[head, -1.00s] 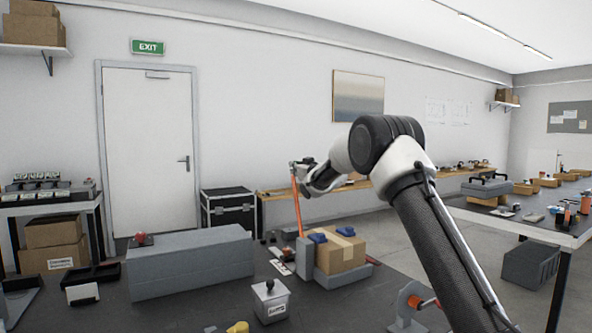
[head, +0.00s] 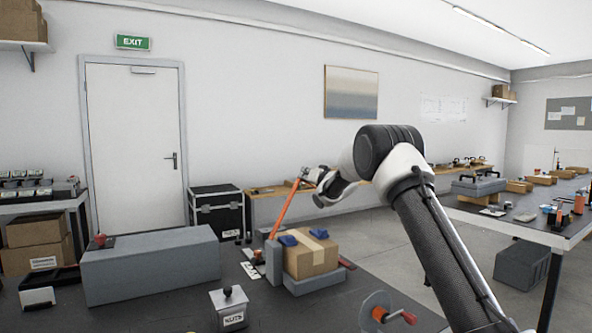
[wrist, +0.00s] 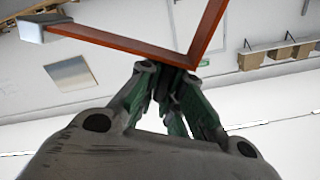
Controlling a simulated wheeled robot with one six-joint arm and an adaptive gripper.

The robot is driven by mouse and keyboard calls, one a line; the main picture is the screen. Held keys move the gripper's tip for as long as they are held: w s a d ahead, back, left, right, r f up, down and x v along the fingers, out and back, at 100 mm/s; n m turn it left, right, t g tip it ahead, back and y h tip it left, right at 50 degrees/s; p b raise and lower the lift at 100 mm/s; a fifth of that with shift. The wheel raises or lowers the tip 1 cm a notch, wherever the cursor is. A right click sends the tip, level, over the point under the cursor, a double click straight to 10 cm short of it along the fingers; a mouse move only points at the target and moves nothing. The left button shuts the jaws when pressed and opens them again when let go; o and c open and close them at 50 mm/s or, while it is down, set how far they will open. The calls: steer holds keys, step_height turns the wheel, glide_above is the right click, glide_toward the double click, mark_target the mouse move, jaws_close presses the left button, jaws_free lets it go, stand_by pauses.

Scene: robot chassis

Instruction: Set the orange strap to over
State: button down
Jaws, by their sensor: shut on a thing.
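The orange strap (head: 290,208) runs up at a slant from beside the grey upright block (head: 273,262) to my gripper (head: 311,174). In the wrist view my gripper (wrist: 172,75) is shut on the strap (wrist: 125,47), which bends sharply at the fingertips. A pale block-like piece (wrist: 45,27) is at the strap's far end there. The cardboard box (head: 312,258) with a tan tape band sits in a grey cradle (head: 318,283), with blue pieces (head: 288,240) on its top. My gripper is above the box. The strap's lower attachment is hard to make out.
A long grey block (head: 150,268) lies left of the box. A jar marked NUTS (head: 230,307) and a reel with an orange handle (head: 385,316) are nearer on the dark table. Open air surrounds the gripper.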

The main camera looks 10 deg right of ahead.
steer(key=w+d+f+m, duration=0.2)
steer(key=d+f+m, duration=0.2)
steer(key=f, duration=0.5)
steer(key=w+d+f+m, duration=0.2)
steer(key=d+f+m, duration=0.3)
steer(key=d+f, duration=0.3)
steer(key=shift+d+f, duration=0.15)
steer(key=shift+f, duration=0.8)
steer(key=c, duration=1.6)
jaws_free()
steer(key=shift+o, duration=0.2)
steer(key=shift+s, duration=0.1)
steer(key=v, duration=1.2)
